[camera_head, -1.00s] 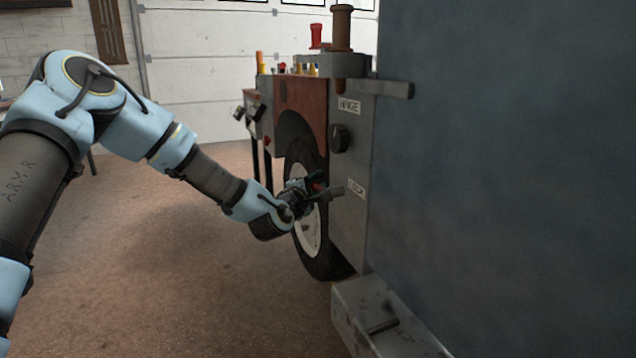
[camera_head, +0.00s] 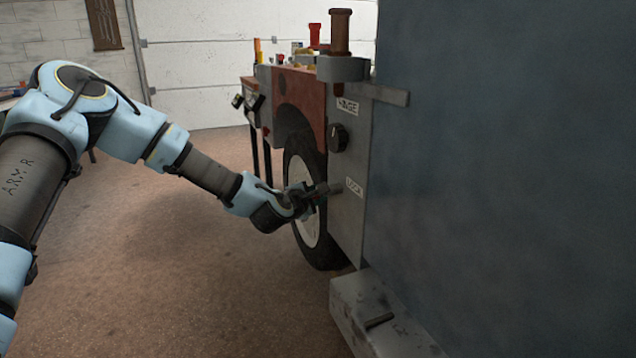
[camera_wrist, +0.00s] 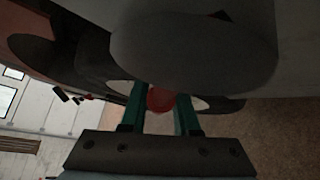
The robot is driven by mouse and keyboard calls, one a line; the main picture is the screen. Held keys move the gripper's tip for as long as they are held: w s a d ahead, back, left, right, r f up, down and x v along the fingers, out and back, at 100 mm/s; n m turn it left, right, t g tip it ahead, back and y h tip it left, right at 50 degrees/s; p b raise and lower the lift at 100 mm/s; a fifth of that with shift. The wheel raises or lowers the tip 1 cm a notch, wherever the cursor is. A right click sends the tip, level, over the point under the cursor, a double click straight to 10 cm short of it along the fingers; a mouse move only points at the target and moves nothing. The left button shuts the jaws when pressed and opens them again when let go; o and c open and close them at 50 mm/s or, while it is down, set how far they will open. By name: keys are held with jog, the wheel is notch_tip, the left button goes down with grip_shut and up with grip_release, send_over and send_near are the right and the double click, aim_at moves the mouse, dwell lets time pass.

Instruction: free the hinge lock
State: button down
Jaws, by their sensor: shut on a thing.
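In the head view, a grey panel (camera_head: 347,222) bears a HINGE label (camera_head: 347,106) above and a LOCK label (camera_head: 354,187) below. The lock (camera_head: 331,188) is a short grey stub beside the LOCK label. My gripper (camera_head: 312,196) is at the stub's left end, in front of the wheel. In the wrist view, my gripper's green fingers (camera_wrist: 158,108) are shut on a red knob (camera_wrist: 160,98), which seems to belong to the lock. A large grey rounded part (camera_wrist: 195,50) hides what lies above the knob. A rusty hinge pin (camera_head: 339,35) stands upright in its bracket.
A dark round knob (camera_head: 338,138) sits on the panel between the labels. A wheel (camera_head: 304,210) is just behind my gripper. A large blue-grey panel (camera_head: 500,180) fills the right side. A grey step (camera_head: 380,320) juts out below. The floor at left is clear.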

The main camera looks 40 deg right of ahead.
jog(key=c, duration=0.7)
grip_release()
jog(key=shift+o, duration=0.2)
jog(key=shift+a, duration=0.1)
jog(key=v, duration=1)
jog(key=shift+s+a+p, duration=0.25)
jog(key=shift+p, duration=0.15)
jog(key=shift+r, duration=0.1)
